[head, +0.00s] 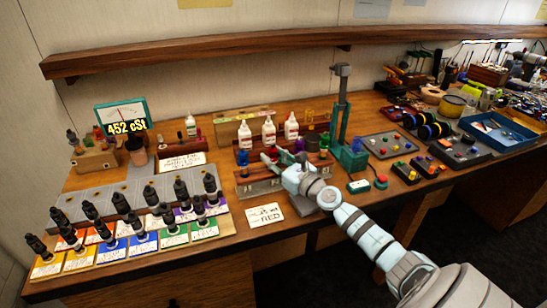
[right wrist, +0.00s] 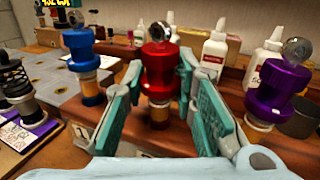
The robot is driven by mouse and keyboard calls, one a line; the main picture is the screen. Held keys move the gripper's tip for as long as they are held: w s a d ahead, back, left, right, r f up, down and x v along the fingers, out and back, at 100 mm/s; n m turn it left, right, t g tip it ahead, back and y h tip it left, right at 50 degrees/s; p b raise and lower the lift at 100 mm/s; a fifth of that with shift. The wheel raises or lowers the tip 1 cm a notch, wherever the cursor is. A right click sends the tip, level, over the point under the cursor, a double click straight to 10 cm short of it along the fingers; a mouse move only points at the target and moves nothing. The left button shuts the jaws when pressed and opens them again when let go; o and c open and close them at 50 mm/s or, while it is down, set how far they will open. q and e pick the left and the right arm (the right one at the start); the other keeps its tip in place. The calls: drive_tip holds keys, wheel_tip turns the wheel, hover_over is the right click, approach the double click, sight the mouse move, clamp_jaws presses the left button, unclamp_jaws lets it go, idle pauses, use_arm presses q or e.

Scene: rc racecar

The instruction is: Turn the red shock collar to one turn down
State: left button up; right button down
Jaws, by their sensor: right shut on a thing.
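The red shock (right wrist: 160,70) stands upright in the middle of the right wrist view, with a clear round knob on top and an amber lower part. My right gripper (right wrist: 161,82) has its teal fingers on both sides of the red collar and is shut on it. In the head view my right gripper (head: 272,161) reaches the wooden shock rack (head: 260,188) from the right and largely hides the red shock. A blue shock (right wrist: 82,62) stands to the left and a purple shock (right wrist: 275,92) to the right. My left gripper is not in view.
White bottles (head: 269,130) stand just behind the rack. A teal upright stand (head: 342,110) is to its right. A handwritten card (head: 265,214) lies in front. Several black shocks (head: 121,203) stand on coloured cards at left. A meter (head: 122,116) reads 452 cSt.

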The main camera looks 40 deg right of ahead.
idle(0.3)
drive_tip(key=c, duration=1.3)
unclamp_jaws()
drive_tip(key=s, duration=1.2)
drive_tip(key=shift+d, duration=0.1)
